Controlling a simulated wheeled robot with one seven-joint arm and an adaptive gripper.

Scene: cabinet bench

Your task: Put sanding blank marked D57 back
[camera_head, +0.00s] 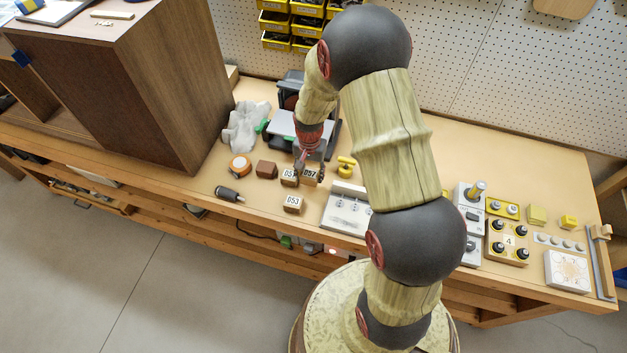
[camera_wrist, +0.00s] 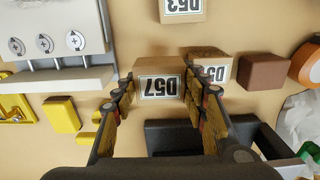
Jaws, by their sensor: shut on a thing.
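The sanding blank marked D57 (camera_head: 311,175) is a small brown wooden block with a white label. My gripper (camera_head: 302,161) points down at it from above and behind. In the wrist view the D57 blank (camera_wrist: 160,82) sits between the two fingers of my gripper (camera_wrist: 162,96), which are shut on its sides. A second blank (camera_wrist: 212,65), its label partly hidden by a finger, stands close beside it; it also shows in the head view (camera_head: 288,176). A blank marked D53 (camera_head: 293,204) lies nearer the bench's front. I cannot tell whether D57 touches the bench.
A plain brown block (camera_head: 267,169) and an orange roll (camera_head: 240,165) lie to the left. A grey and black machine (camera_head: 287,122) stands behind. A yellow object (camera_head: 346,166) and a pale fixture with knobs (camera_head: 347,207) are to the right. A large brown cabinet (camera_head: 150,85) blocks the left side.

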